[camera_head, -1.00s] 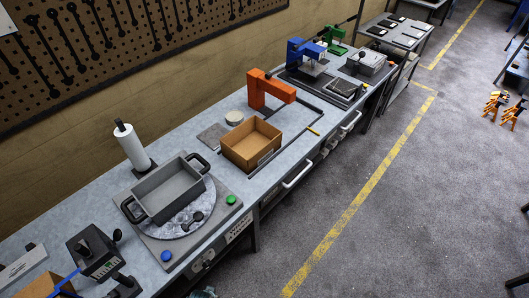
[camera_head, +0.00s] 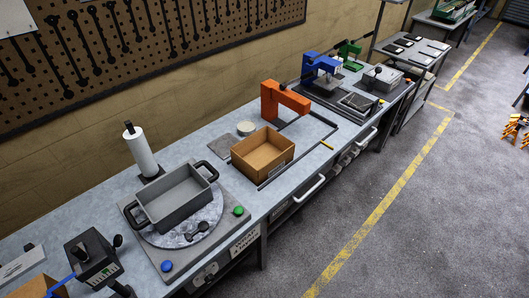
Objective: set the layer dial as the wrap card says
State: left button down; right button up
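A white card (camera_head: 245,241) with dark print is on the bench's front edge, near the turntable station. Its top line seems to read WRAP; the rest is too small to read surely. Small round fittings (camera_head: 205,274) sit on the front face left of the card; one may be the layer dial, but I cannot make out a pointer or marks. The turntable (camera_head: 207,225) carries a grey tote (camera_head: 176,200) with black handles. A green button (camera_head: 238,211) and a blue button (camera_head: 167,266) sit on its base plate. Neither of my grippers is in view.
A white roll (camera_head: 141,155) stands upright behind the tote. A dark device (camera_head: 94,260) is at the lower left. An open cardboard box (camera_head: 263,157) and an orange machine (camera_head: 285,102) stand further along the bench. The floor (camera_head: 335,215) beside the bench is clear.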

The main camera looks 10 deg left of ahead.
aim_at(209, 279)
jog(key=k+l+u, duration=0.1)
jog(key=u, duration=1.05)
jog(key=k+l+z, duration=0.15)
jog(key=k+z, duration=0.35)
jog(key=k, duration=0.8)
